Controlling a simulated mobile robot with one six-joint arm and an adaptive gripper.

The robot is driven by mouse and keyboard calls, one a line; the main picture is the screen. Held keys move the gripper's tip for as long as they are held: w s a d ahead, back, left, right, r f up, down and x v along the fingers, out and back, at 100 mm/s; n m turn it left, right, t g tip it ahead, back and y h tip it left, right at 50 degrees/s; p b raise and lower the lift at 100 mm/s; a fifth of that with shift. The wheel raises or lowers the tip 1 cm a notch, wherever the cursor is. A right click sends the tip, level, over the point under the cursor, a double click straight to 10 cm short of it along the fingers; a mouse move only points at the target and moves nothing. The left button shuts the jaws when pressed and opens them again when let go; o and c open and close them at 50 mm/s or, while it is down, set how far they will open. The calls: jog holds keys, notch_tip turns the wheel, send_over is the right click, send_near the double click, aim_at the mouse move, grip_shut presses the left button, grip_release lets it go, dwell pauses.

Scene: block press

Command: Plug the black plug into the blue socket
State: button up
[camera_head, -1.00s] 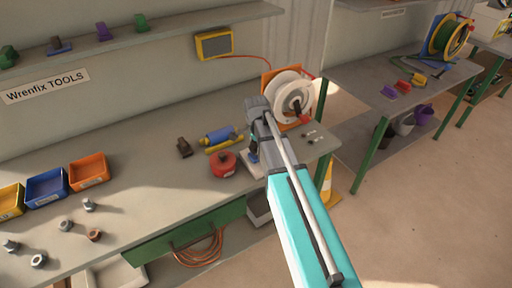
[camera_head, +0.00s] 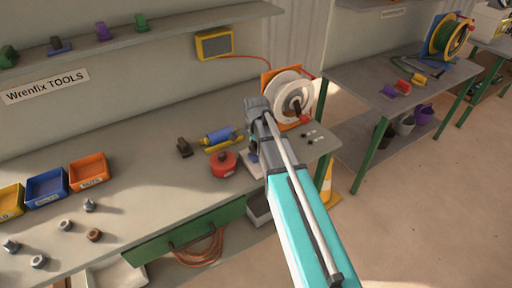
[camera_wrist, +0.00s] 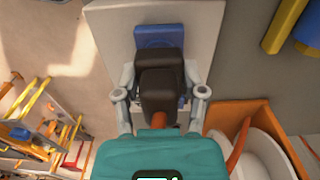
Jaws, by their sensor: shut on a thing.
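My gripper (camera_wrist: 160,88) is shut on the black plug (camera_wrist: 160,97), with one finger at each side of it. An orange-brown cable end (camera_wrist: 159,120) shows at the plug's near end. The blue socket (camera_wrist: 158,37) shows just beyond and under the plug, on a pale grey base plate (camera_wrist: 203,25). The plug covers much of the socket, so I cannot tell if it is seated or just above. In the head view my gripper (camera_head: 256,148) points down over the base plate (camera_head: 247,168) at the bench's right end, and the plug is hidden.
A red round pot (camera_head: 223,170) stands left of the base plate. A blue cylinder on a yellow stand (camera_head: 218,138) and a dark block (camera_head: 184,148) lie further left. A white cable reel (camera_head: 292,96) stands close behind my gripper. Coloured bins (camera_head: 88,172) are far left.

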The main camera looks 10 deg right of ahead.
jog(key=shift+f+b, duration=0.6)
dwell(0.3)
jog(key=o, duration=1.1)
jog(key=shift+o, duration=0.2)
jog(key=shift+r, duration=0.2)
